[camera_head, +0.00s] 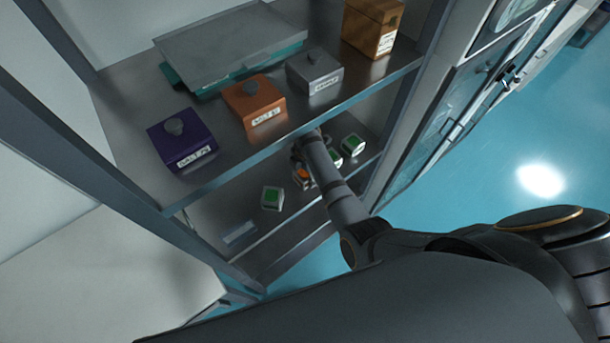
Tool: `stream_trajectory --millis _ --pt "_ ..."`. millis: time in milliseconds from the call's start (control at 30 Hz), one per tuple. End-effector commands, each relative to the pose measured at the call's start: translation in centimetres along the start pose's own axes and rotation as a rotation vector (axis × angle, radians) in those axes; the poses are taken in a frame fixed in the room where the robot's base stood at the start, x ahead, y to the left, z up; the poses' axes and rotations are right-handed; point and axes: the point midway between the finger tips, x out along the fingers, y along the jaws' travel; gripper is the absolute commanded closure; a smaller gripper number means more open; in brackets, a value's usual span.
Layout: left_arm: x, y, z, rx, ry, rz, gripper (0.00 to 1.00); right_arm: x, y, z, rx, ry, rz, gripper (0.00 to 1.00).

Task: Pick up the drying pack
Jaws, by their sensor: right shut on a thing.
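My right gripper (299,158) reaches in over the lower shelf, under the front edge of the upper shelf, and is mostly hidden by its own arm and that edge. It is shut on a small orange-and-white pack (303,179), which shows just below it. I cannot read a label on this pack, so I cannot tell for sure that it is the drying pack. Whether it touches the shelf is unclear. My left gripper is not in view.
Small green-topped packs stand on the lower shelf (222,208), one left (272,197) and others right (353,145) of my gripper. The upper shelf above holds a purple box (182,142), orange box (254,103), grey box (314,74), wooden box (372,27) and grey-lidded tray (232,45).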

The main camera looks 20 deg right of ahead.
Motion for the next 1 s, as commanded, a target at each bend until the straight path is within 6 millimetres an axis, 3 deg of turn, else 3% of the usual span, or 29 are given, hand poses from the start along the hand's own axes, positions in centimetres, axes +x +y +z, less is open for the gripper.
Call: stream_trajectory --millis 233,467,700,833,1000 --pt "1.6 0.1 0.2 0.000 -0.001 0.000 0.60 -2.9 0.1 -0.1 0.001 0.000 0.006 0.78" --pt "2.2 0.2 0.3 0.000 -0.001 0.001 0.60 -2.6 -5.4 -0.2 0.001 -0.001 0.000 0.78" --pt "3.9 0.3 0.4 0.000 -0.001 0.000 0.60 -2.5 -12.9 -0.4 0.000 -0.002 -0.003 0.78" --pt "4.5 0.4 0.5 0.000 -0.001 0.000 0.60 -2.7 -15.7 -0.5 -0.001 -0.002 -0.003 0.78" --pt "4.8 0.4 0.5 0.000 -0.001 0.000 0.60 -2.9 -17.6 -0.6 0.000 -0.001 0.000 0.78"
